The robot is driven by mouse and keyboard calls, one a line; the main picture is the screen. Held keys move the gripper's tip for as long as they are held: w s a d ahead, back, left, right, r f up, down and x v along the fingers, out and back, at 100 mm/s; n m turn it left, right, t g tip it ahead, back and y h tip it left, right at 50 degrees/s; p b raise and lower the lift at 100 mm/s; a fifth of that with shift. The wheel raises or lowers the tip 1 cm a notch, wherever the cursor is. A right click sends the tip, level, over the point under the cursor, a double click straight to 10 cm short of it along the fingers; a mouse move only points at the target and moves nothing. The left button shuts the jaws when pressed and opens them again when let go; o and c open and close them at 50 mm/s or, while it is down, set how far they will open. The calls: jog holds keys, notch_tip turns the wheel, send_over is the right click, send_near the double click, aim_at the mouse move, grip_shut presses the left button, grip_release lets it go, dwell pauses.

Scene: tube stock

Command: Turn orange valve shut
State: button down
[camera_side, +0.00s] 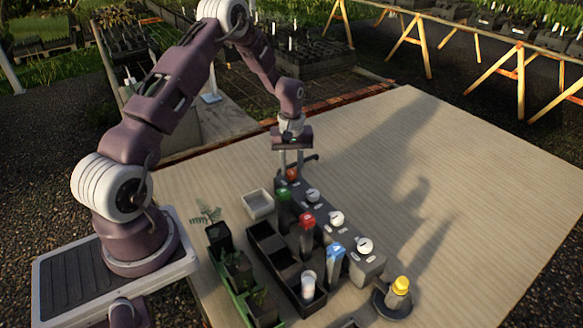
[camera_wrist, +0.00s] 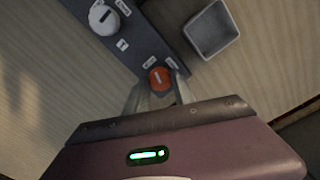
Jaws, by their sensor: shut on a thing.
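The orange valve (camera_wrist: 160,78) is a round knob at the end of a dark grey manifold block (camera_wrist: 130,42). In the side view the orange valve (camera_side: 292,174) sits at the far end of the block, partly hidden by the fingers. My gripper (camera_side: 291,168) points straight down over it, and in the wrist view my gripper (camera_wrist: 160,88) has its two fingers on either side of the knob. The fingers are shut on the orange valve. A light mark shows on top of the knob, with small labels beside it.
Several white knobs (camera_side: 336,218) line the same block towards the front. A black rack (camera_side: 265,240) with green, red and blue capped tubes stands close beside it. A pale square tray (camera_side: 257,204) is near the gripper. A yellow-topped item (camera_side: 401,286) stands front right. The right table is clear.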

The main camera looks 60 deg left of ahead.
jog(key=m, duration=1.1)
jog(key=shift+m, duration=1.7)
jog(key=c, duration=1.1)
grip_release()
jog(key=shift+o, duration=0.2)
